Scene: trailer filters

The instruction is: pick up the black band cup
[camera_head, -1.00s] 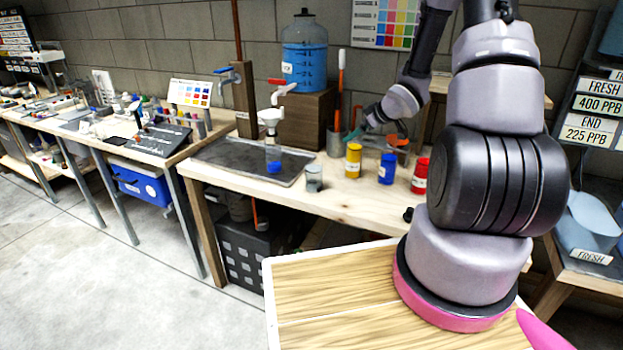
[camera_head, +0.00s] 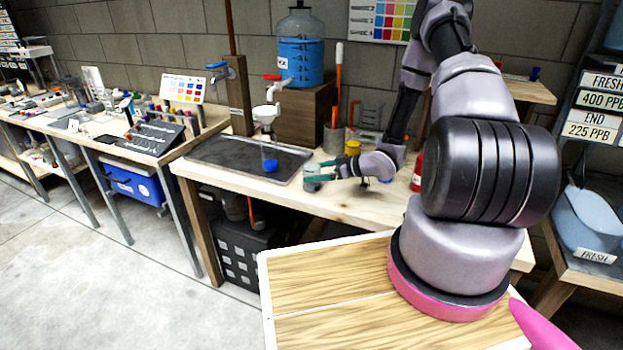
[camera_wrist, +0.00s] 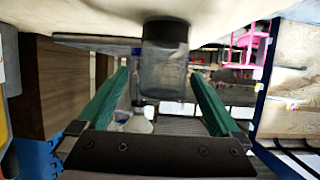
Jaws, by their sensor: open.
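The black band cup (camera_wrist: 164,72) is a small clear cup with a black band at one end. In the wrist view it appears upside down, its band against the pale tabletop. In the head view the cup (camera_head: 311,183) stands near the table's front edge, partly covered by my gripper (camera_head: 321,171). My gripper, also in the wrist view (camera_wrist: 158,76), is open, with one green finger on each side of the cup in the picture. A gap shows on both sides, and neither finger visibly touches it. How deep the cup sits between the fingers is unclear.
A dark tray (camera_head: 228,160) with a blue cup (camera_head: 270,165) under a white funnel (camera_head: 266,113) lies left of the cup. A yellow container (camera_head: 353,147) and a red one (camera_head: 417,172) stand to the right. A tool holder (camera_head: 333,138) is behind.

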